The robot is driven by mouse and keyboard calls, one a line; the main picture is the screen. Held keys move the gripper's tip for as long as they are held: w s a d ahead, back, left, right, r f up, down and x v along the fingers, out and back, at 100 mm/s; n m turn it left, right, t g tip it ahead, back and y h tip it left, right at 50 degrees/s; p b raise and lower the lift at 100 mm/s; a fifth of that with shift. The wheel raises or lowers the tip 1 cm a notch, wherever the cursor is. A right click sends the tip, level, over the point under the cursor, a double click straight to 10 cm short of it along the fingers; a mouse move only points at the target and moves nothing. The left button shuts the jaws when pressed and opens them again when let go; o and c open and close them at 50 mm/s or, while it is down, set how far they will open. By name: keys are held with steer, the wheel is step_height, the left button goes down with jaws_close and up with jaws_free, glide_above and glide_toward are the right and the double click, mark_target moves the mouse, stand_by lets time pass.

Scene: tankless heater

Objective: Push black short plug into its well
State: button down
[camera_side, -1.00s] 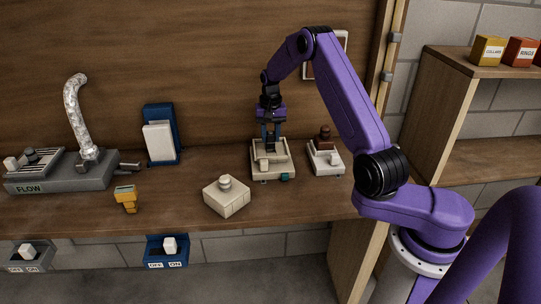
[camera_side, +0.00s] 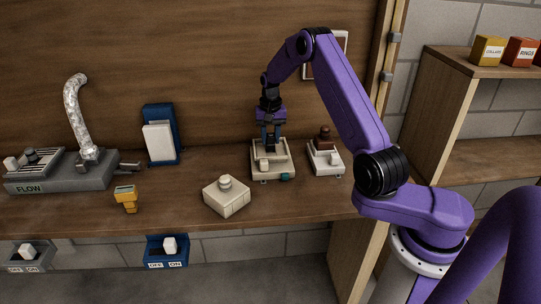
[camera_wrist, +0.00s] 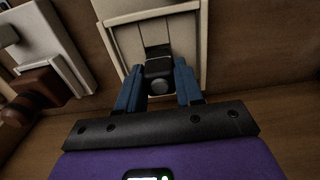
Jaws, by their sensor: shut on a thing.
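My gripper (camera_side: 270,137) points down over the cream box (camera_side: 285,160) on the workbench. Its blue fingers are shut on the black short plug (camera_wrist: 159,70), which shows between the fingertips in the wrist view. The plug sits over a dark slot in the cream box (camera_wrist: 198,50); this is where its well appears to be. In the side view the fingers and box parts mostly hide the plug. I cannot tell how deep the plug sits.
A white block with a brown knob (camera_side: 325,155) stands close on the right. A cream box with a round knob (camera_side: 227,195) is at front left. A yellow meter (camera_side: 127,198), grey flow unit (camera_side: 65,175) and blue-white switch (camera_side: 160,140) stand further left.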

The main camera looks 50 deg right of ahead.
mark_target(271, 135)
steer(key=shift+f, duration=1.2)
stand_by(1.1)
steer(key=c, duration=0.6)
jaws_free()
steer(key=shift+c, duration=0.2)
step_height(271, 135, up, 18)
steer(key=shift+f, duration=0.25)
